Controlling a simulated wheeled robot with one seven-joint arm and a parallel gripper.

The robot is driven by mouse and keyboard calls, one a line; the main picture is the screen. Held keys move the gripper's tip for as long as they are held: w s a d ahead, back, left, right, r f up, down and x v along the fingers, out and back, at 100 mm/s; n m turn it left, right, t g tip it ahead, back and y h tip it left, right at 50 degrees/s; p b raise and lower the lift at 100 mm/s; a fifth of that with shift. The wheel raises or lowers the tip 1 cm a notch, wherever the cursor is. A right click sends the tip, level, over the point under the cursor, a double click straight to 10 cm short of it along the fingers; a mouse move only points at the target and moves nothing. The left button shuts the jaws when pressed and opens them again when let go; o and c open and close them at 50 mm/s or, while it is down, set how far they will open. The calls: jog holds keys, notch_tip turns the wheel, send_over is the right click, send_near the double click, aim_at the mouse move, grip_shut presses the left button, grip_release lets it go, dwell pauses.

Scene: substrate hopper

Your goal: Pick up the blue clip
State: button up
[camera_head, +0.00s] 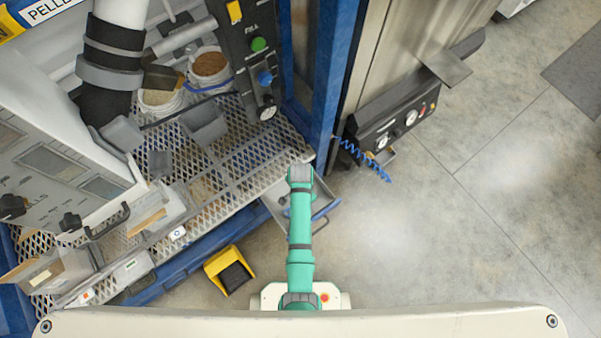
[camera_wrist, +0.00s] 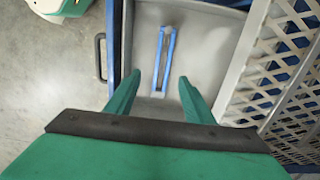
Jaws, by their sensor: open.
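The blue clip (camera_wrist: 164,58) lies in a grey tray (camera_wrist: 203,40) in the wrist view. It is long and narrow, with two thin blue arms and a pale end toward my gripper. My gripper (camera_wrist: 159,85) is open, with its two green fingers apart. In the picture, the clip lies between and just beyond the fingertips; I cannot tell the height gap. In the head view my green arm reaches over the grey tray (camera_head: 325,203) beside the mesh platform. The clip cannot be made out there.
The perforated metal platform (camera_wrist: 262,60) borders the tray on the right in the wrist view. A dark handle (camera_wrist: 100,58) is on the tray's left side. In the head view a blue post (camera_head: 328,80) stands beyond my arm, and a yellow bin (camera_head: 229,270) sits on the floor.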

jog(key=shift+w+f, duration=0.15)
jog(key=shift+f, duration=2.2)
jog(key=shift+w+f, duration=0.15)
jog(key=shift+f, duration=2.2)
jog(key=c, duration=1.1)
jog(key=shift+r, duration=0.15)
